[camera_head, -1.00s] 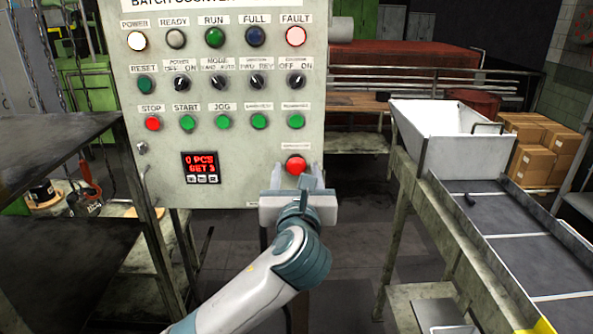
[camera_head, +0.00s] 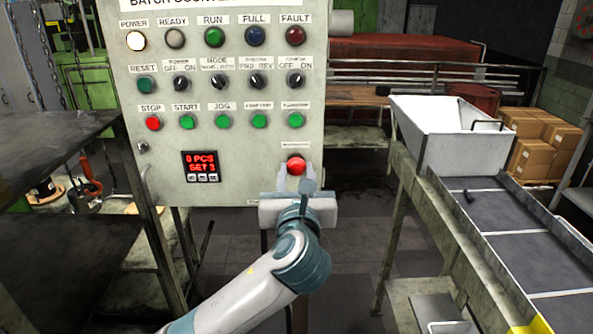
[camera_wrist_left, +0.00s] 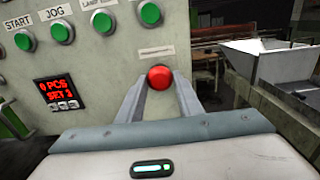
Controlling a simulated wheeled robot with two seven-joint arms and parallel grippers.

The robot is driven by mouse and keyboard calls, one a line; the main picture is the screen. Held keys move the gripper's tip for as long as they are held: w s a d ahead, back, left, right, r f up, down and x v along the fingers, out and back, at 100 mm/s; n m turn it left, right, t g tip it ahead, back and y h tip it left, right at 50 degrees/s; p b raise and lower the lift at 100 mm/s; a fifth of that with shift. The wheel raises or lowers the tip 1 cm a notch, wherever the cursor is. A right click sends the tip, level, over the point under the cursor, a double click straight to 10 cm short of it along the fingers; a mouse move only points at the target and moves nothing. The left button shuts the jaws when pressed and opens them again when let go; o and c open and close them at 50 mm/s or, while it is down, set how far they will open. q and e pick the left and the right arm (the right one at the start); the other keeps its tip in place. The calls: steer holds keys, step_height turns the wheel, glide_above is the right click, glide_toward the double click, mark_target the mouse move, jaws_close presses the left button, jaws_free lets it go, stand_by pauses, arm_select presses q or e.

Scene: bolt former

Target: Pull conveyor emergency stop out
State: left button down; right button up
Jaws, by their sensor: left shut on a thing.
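The red emergency stop button (camera_head: 297,164) sits at the lower right of the grey control panel (camera_head: 240,165), under a small label too blurred to read. It also shows in the left wrist view (camera_wrist_left: 160,76). My left gripper (camera_head: 297,171) reaches up to it from below, one finger on each side, and is shut on it. In the left wrist view the fingers (camera_wrist_left: 160,82) flank the red head closely. The FAULT lamp (camera_head: 295,36) is dark red and the POWER lamp (camera_head: 136,40) glows white. My right gripper is not in view.
Green buttons and a red STOP button (camera_head: 152,123) line the panel above, with a red counter display (camera_head: 201,166) to the left. A conveyor (camera_head: 520,240) with a white hopper (camera_head: 450,135) stands at the right. A dark metal table (camera_head: 50,150) stands at the left.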

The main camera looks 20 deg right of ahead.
arm_select(q)
steer(key=c, duration=1.3)
jaws_free()
steer(key=shift+s+f, duration=0.1)
steer(key=shift+o, duration=0.2)
steer(key=shift+s+a, duration=0.1)
steer(key=shift+s, duration=0.3)
steer(key=b+v, duration=0.5)
steer(key=v, duration=1.1)
steer(key=shift+s+a+b, duration=0.2)
steer(key=shift+s+b, duration=0.1)
steer(key=shift+s, duration=0.05)
